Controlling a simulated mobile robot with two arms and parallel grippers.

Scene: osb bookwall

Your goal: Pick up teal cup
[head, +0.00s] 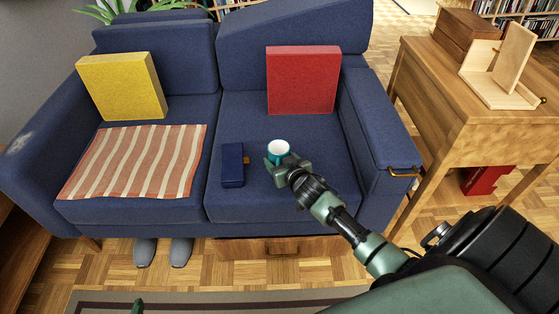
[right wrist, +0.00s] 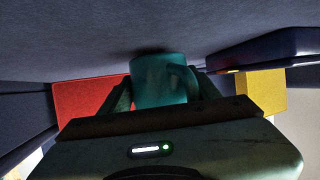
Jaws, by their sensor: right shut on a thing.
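The teal cup (head: 278,149), white inside, is on or just above the right seat cushion of the blue sofa (head: 238,200). My right gripper (head: 280,160) is shut on it. In the right wrist view, which looks upside down, the cup (right wrist: 158,82) sits between the two fingers (right wrist: 163,92), its handle on the right side. I cannot tell whether the cup touches the cushion. Only a small green tip (head: 137,307), perhaps of my left gripper, shows at the bottom edge of the head view.
A dark blue case (head: 232,165) lies just left of the cup. A red cushion (head: 302,80) and a yellow cushion (head: 122,87) lean on the backrest. A striped cloth (head: 135,162) covers the left seat. A wooden desk (head: 470,105) stands to the right. Grey shoes (head: 145,252) are under the sofa.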

